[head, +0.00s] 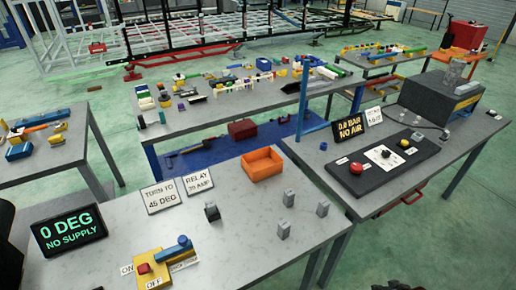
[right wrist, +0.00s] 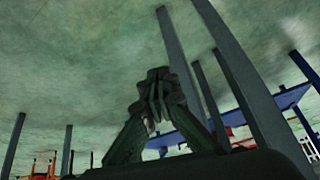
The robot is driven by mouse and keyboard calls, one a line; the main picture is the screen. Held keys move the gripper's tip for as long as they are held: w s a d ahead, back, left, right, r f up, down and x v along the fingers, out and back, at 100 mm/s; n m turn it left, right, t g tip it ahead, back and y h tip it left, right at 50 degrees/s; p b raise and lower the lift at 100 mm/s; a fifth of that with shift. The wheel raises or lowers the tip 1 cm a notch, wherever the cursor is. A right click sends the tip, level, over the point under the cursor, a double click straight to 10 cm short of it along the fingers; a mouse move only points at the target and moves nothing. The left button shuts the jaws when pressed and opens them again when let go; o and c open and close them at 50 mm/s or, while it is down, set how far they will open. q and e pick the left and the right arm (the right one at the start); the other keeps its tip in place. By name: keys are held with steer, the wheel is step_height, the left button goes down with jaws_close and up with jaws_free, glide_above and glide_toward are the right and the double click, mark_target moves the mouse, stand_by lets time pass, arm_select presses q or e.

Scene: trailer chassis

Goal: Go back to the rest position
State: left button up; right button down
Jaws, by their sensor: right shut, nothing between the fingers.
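My right gripper (right wrist: 158,92) is in the middle of the right wrist view, its dark fingers together with nothing between them. It is away from any object, with floor and table legs behind it. In the head view only a dark bit of it (head: 400,286) shows at the bottom edge, right of the near table (head: 240,235). My left gripper cannot be made out; a dark shape cut off at the left edge of the head view hides its own detail.
The near table holds a "0 DEG NO SUPPLY" display (head: 68,231), a yellow switch unit (head: 165,262), an orange bin (head: 262,164) and several small grey blocks. The right table bears a black control panel (head: 388,160) and a "0.0 BAR" display (head: 350,127). Green floor (head: 440,245) is open at lower right.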

steer(key=s+d+f+h, duration=0.1)
steer(key=s+d+h, duration=0.1)
steer(key=s+d, duration=0.5)
steer(key=s+d+f+g+h, duration=0.1)
steer(key=s+d+h, duration=0.15)
steer(key=d, duration=0.85)
steer(key=s+d+h, duration=0.2)
steer(key=s+d, duration=0.4)
steer(key=d, duration=0.4)
steer(key=s+d+r+n+g+h, duration=0.2)
steer(key=s+d+r, duration=0.1)
steer(key=s+d, duration=0.8)
steer(key=s+d+r+n+g+h, duration=0.25)
steer(key=s+d, duration=0.55)
steer(key=s, duration=0.8)
steer(key=s+a+f+m+y, duration=0.1)
steer(key=s+a+f+y, duration=0.2)
steer(key=a+f, duration=1.1)
steer(key=s+a+f+m+y, duration=0.2)
steer(key=s+a+f, duration=0.1)
steer(key=a+f, duration=1.1)
steer(key=a+f+m+y, duration=0.1)
steer(key=a+f, duration=0.3)
steer(key=a, duration=1.5)
steer(key=a+f+y, duration=0.3)
steer(key=a+f, duration=0.1)
steer(key=a, duration=1.6)
steer(key=shift+s+f+m+y, duration=0.25)
steer(key=shift+s+m+y, duration=0.05)
steer(key=shift+s+m, duration=0.1)
